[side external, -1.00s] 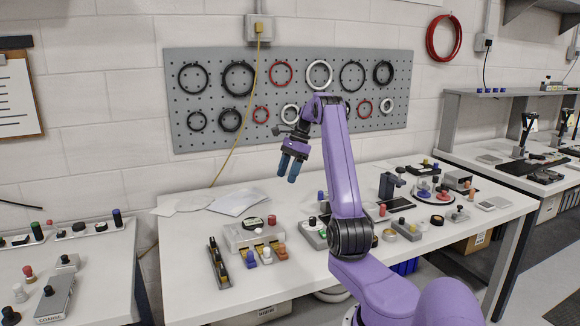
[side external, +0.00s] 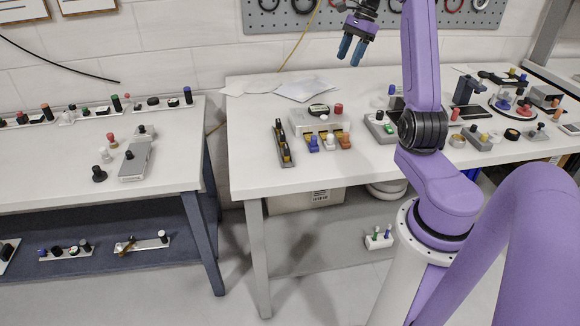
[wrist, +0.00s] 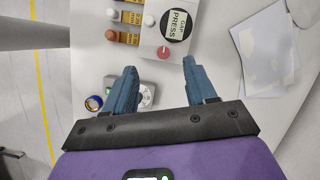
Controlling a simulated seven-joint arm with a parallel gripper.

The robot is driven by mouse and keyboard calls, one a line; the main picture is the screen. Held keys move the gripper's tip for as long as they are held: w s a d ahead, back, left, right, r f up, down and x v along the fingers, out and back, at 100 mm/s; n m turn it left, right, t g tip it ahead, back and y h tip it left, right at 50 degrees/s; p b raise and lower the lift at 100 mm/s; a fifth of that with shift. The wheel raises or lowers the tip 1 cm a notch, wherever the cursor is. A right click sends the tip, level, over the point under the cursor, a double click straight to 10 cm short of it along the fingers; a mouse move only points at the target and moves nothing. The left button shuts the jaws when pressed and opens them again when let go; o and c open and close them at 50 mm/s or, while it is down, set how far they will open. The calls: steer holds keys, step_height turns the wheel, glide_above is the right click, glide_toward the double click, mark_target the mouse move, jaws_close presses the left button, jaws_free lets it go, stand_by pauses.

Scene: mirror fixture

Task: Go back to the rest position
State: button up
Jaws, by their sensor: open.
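My gripper (side external: 351,52) is near the top edge of the side external view, its blue fingers pointing down. It is raised above the white table (side external: 262,177), in front of the pegboard. The wrist view also shows my gripper (wrist: 159,66), its two fingers apart with nothing held between them. Below it in that view is a light grey box with a red knob (wrist: 165,53) and a round label reading PRESS (wrist: 177,24). No rest position is marked in either view.
Orange, white and blue switches (side external: 330,142) and a dark rail (side external: 283,145) stand near the box. Papers (side external: 304,90) lie behind. More devices crowd the table's right, including a round tray (side external: 513,108). A second table (side external: 60,160) stands left, across a gap.

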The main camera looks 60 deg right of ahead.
steer(key=w+a+n+g+h, duration=0.15)
steer(key=a+n, duration=0.45)
steer(key=a, duration=0.6)
steer(key=w+a+n+g+y, duration=0.1)
steer(key=w+a+n, duration=0.3)
steer(key=a, duration=0.8)
steer(key=s+a+n+h, duration=0.1)
steer(key=s+a+n, duration=0.35)
steer(key=a, duration=0.25)
steer(key=s+a+n+h, duration=0.1)
steer(key=s+a+n, duration=0.3)
steer(key=a+n, duration=0.25)
steer(key=s+a+f+n, duration=0.2)
steer(key=s+a+n, duration=0.1)
steer(key=s+n, duration=0.4)
steer(key=s+a+f+n, duration=0.3)
steer(key=s+n, duration=0.4)
steer(key=s, duration=0.6)
steer(key=shift+s+a+n+t+h, duration=0.2)
steer(key=shift+a+n+t+h, duration=0.15)
steer(key=shift+h, duration=0.1)
